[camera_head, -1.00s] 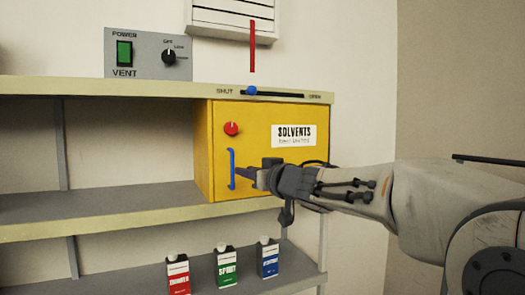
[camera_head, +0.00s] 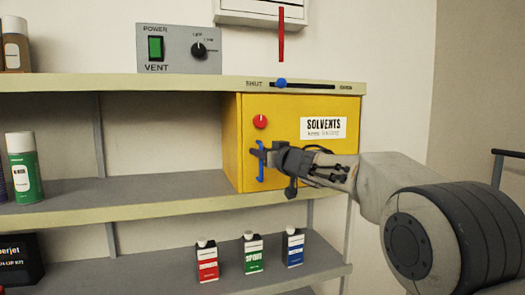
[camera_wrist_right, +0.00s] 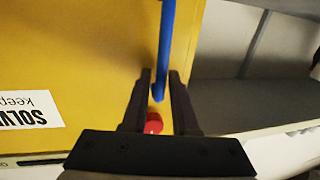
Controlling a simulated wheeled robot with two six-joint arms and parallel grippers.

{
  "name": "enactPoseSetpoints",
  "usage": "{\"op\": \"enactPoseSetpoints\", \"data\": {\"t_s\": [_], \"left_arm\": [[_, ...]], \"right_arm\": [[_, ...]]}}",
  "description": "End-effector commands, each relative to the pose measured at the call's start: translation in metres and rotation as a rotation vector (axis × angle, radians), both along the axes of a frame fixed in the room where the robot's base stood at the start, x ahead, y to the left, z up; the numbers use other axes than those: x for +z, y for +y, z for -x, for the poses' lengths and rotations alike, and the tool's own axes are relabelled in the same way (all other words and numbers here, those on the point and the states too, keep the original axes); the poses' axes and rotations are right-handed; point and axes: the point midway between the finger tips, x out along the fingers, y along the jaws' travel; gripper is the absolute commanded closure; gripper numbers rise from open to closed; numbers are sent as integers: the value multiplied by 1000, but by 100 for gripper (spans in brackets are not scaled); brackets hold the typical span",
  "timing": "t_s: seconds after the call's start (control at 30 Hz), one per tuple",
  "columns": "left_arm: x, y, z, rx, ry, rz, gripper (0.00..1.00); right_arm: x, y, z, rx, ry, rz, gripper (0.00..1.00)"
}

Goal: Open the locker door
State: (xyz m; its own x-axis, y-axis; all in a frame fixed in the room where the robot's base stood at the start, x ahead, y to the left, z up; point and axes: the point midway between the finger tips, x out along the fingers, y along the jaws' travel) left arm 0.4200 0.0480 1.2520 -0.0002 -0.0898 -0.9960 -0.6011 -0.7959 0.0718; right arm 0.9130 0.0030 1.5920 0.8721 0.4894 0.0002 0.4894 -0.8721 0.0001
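The yellow locker (camera_head: 300,165) stands on the middle shelf, and its door is shut. The door has a vertical blue handle (camera_head: 261,174) near its left edge, a red knob (camera_head: 260,121) above it and a white SOLVENTS label (camera_head: 323,127). My right gripper (camera_head: 258,152) comes in from the right at the handle's height. In the right wrist view, the blue handle (camera_wrist_right: 166,45) lies between the two open fingers (camera_wrist_right: 161,80), with a gap visible on either side. The red knob (camera_wrist_right: 154,123) shows between the fingers there. My left gripper is not in view.
Above the locker, a blue slider knob (camera_head: 281,83) sits near the SHUT end of its slot. A grey VENT power box (camera_head: 179,50) is on the top shelf. Several cartons, including a green one (camera_head: 253,252), stand on the lower shelf. The shelf left of the locker is clear nearby.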

Motion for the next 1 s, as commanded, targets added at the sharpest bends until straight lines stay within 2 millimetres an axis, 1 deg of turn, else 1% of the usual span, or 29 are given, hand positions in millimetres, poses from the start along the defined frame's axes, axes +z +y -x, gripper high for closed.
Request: {"op": "enactPoseSetpoints", "data": {"t_s": [0.17, 0.23, 0.27, 1.0], "left_arm": [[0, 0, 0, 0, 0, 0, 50], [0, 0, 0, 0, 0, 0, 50], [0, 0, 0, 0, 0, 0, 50], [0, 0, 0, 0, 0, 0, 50]], "right_arm": [[0, 0, 0, 0, 0, 0, 73], [0, -1, 0, -1, 0, 0, 96], [0, -1, 0, -1, 0, 0, 100], [0, -2, 0, -2, 0, 0, 100]]}}
